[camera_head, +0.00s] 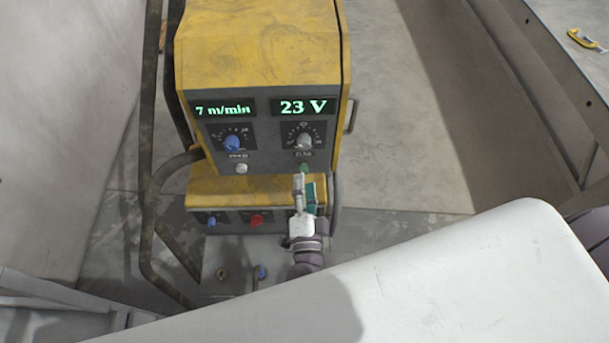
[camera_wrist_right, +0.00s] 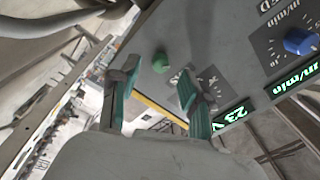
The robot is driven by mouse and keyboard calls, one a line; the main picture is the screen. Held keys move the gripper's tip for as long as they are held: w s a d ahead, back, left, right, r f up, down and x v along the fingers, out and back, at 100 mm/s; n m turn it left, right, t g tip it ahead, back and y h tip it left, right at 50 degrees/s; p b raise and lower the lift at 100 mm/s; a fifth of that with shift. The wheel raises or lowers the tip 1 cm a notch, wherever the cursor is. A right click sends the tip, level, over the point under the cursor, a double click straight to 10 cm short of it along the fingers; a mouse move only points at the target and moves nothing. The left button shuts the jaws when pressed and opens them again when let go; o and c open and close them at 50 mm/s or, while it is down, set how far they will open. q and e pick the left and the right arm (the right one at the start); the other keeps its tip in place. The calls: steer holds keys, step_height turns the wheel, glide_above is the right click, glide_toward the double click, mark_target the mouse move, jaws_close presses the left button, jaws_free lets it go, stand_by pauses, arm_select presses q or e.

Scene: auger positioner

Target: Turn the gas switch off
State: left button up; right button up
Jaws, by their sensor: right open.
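The yellow and grey welding machine (camera_head: 259,60) stands at the centre of the head view. The green gas switch (camera_head: 304,167) is on its front panel, below the grey dial and a small label. In the right wrist view the green switch (camera_wrist_right: 160,62) lies ahead, between the two fingertips in the picture. My right gripper (camera_head: 304,182) is open just below and in front of the switch, partly covering it in the head view. Its teal-padded fingers (camera_wrist_right: 157,76) are apart and hold nothing. Contact with the switch cannot be told. My left gripper is not in view.
The panel also has a blue dial (camera_head: 232,143), a grey dial (camera_head: 303,141) and a white button (camera_head: 241,169). A lower unit carries a red knob (camera_head: 256,220) and a blue knob (camera_head: 211,220). Dark frame tubes (camera_head: 150,170) rise at the left. A yellow clamp-like tool (camera_head: 585,40) lies top right.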

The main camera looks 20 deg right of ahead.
steer(key=v, duration=0.8)
steer(key=shift+s, duration=0.4)
steer(key=shift+a+f, duration=0.1)
